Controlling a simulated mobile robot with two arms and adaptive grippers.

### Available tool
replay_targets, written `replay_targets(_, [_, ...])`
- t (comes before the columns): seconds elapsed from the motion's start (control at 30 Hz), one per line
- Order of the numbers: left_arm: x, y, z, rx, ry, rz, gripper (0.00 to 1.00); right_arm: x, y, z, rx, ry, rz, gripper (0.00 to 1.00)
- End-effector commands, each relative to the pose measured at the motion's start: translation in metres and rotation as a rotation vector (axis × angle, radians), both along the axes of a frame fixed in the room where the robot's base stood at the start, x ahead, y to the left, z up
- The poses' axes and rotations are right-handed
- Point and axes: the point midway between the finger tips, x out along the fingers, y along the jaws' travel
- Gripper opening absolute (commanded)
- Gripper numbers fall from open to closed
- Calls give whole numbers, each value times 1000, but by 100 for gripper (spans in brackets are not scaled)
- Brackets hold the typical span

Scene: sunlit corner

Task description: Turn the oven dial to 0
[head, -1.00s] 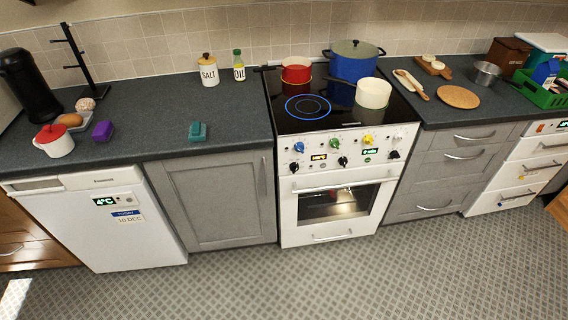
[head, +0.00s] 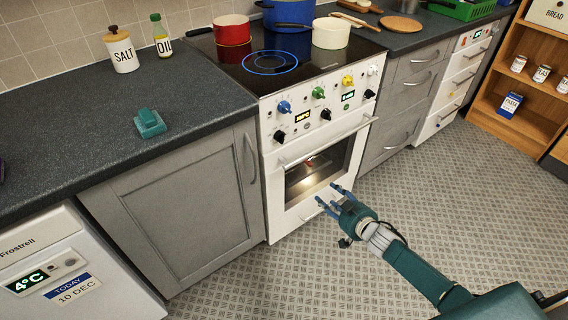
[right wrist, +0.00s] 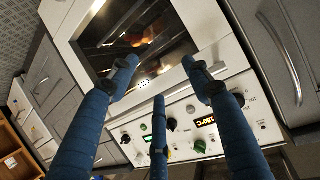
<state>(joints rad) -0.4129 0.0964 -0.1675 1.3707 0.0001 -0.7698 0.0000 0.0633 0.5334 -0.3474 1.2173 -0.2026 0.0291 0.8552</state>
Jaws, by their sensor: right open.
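The white oven (head: 293,214) stands under a black hob, with its door shut and a lit window. Its control panel has blue (head: 284,107), green (head: 318,92), yellow (head: 348,82) and white (head: 373,70) knobs. Below them are black dials, at left (head: 280,136), middle (head: 326,114) and right (head: 369,94). I cannot read the dial settings. An orange display (head: 304,117) seems to read 180°C in the right wrist view (right wrist: 205,121). My right gripper (head: 328,198) is open and empty, in front of the lower oven door, below the dials. My left gripper is out of view.
The oven door handle (head: 325,143) sticks out below the panel. Red (head: 232,30), blue (head: 288,12) and cream (head: 331,33) pots stand on the hob. A teal object (head: 149,122) lies on the left counter. The floor (head: 440,180) before the oven is clear.

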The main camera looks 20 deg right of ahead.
Motion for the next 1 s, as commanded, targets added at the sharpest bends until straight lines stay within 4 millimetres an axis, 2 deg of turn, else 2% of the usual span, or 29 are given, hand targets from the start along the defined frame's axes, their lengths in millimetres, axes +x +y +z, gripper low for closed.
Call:
replay_targets(0.03, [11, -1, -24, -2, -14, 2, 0, 24, 5, 8, 26, -80, 35, 49])
replay_targets(0.13, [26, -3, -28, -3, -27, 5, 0, 51, 21, 55, 93, -193, 101, 49])
replay_targets(0.2, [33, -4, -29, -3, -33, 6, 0, 60, 34, 82, 133, -252, 149, 49])
replay_targets(0.3, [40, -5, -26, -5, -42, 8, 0, 65, 49, 112, 176, -306, 206, 49])
replay_targets(0.4, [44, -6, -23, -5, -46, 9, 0, 66, 58, 130, 205, -335, 244, 49])
replay_targets(0.5, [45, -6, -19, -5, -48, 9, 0, 67, 65, 141, 219, -348, 265, 49])
replay_targets(0.67, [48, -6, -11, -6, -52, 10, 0, 81, 72, 145, 225, -351, 266, 49])
replay_targets(1.0, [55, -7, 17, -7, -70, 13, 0, 138, 97, 144, 224, -351, 265, 49])
